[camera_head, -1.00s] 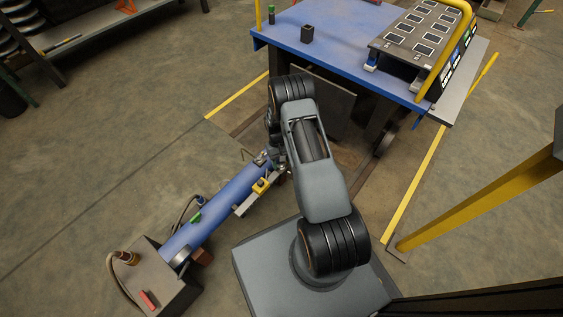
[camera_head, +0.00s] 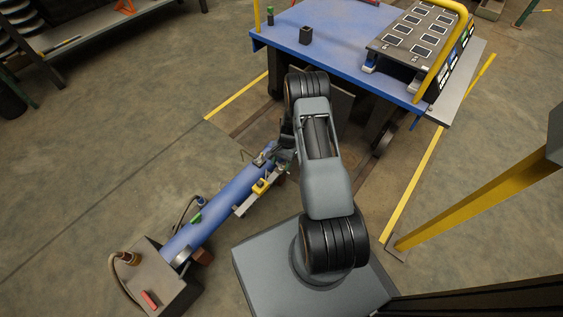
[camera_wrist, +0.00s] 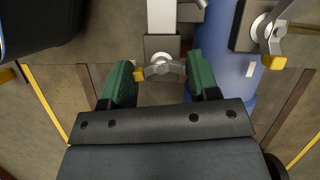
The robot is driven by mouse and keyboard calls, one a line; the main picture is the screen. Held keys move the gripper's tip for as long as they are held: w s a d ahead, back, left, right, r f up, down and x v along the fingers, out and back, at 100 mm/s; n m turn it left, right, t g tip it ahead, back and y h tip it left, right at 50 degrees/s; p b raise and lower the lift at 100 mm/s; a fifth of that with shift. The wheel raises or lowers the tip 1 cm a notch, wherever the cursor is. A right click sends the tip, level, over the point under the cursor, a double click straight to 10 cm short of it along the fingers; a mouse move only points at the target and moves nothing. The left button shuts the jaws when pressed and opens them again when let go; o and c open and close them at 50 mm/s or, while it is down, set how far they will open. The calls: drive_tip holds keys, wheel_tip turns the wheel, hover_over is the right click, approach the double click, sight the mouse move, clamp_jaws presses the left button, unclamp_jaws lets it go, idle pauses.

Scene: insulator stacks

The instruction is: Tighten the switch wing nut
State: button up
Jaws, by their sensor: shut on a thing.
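In the wrist view, a silver wing nut (camera_wrist: 160,69) with a yellow tip on its left wing sits on a dark square plate below a pale bar. My gripper (camera_wrist: 161,66) has its two green fingers on either side of this nut and is shut on it. The exact contact is hard to see. A second silver wing nut (camera_wrist: 268,32) with a yellow tip is on another plate to the right, outside the fingers. In the head view, my gripper is at the upper end of the blue cylinder (camera_head: 222,205), largely hidden by my arm.
A yellow block (camera_head: 261,186) sits on a bar along the cylinder's right side. A dark box (camera_head: 165,275) stands at its lower end. A blue table (camera_head: 335,45) behind holds a panel with a yellow handle. A yellow post (camera_head: 480,190) stands at right.

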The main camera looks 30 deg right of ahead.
drive_tip(key=shift+m+t, duration=0.3)
drive_tip(key=shift+m, duration=0.6)
drive_tip(key=o, duration=0.9)
drive_tip(key=shift+y, duration=0.3)
drive_tip(key=p+v, duration=0.5)
drive_tip(key=v, duration=0.9)
